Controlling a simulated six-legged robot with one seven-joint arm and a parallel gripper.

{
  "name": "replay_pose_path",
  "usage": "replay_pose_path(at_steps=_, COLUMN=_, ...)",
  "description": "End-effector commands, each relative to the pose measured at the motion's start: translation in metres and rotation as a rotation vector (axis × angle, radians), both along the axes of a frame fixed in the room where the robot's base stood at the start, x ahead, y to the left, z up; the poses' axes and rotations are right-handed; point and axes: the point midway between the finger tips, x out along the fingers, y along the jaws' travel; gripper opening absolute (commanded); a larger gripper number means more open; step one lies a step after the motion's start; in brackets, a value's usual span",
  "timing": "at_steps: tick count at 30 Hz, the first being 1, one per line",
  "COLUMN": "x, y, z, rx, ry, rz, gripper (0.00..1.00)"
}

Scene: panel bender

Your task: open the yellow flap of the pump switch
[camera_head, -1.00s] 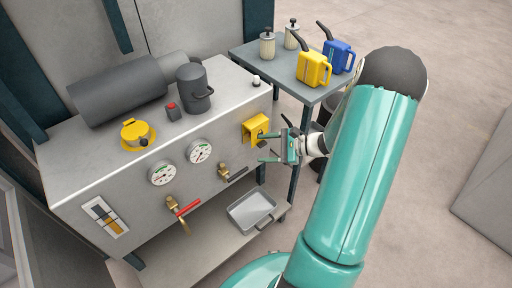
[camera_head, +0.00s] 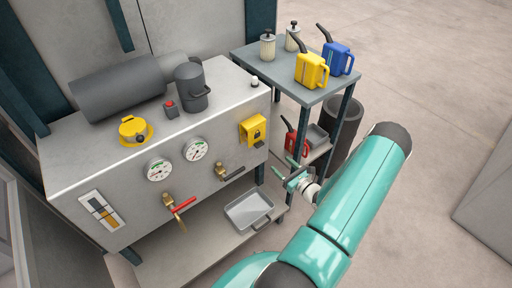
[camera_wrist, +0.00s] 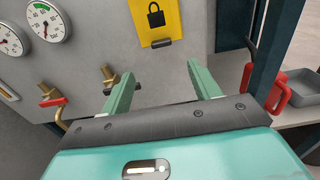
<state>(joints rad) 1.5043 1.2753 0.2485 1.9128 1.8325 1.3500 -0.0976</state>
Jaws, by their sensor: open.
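The yellow flap (camera_head: 253,129) of the pump switch is on the right part of the machine's front face. It shows a black padlock mark and looks shut, lying over the switch, which is hidden. A small dark tab sits at its lower edge. In the wrist view the flap (camera_wrist: 157,18) is at the top, cut off by the frame. My gripper (camera_head: 284,168) is open and empty, below and to the right of the flap and apart from it. In the wrist view both fingers (camera_wrist: 160,75) point towards the machine face, below the flap.
Gauges (camera_head: 196,149) and valves with a red lever (camera_head: 180,206) and a dark lever (camera_head: 230,174) are on the machine front. A grey tray (camera_head: 248,211) sits on the shelf below. A cart (camera_head: 292,81) with cans stands to the right, a red can (camera_head: 296,143) on its lower shelf.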

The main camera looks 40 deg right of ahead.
Motion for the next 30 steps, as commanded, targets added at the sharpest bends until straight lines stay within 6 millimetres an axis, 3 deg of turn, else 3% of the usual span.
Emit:
replay_pose_path(at_steps=7, x=0.02, y=-0.005, z=0.0, rx=0.001, ry=-0.002, rz=-0.008, gripper=0.62)
replay_pose_path(at_steps=22, x=0.115, y=-0.014, z=0.0, rx=0.001, ry=-0.001, rz=-0.004, gripper=0.62)
replay_pose_path(at_steps=30, x=0.135, y=-0.017, z=0.0, rx=0.001, ry=0.0, rz=-0.005, gripper=0.62)
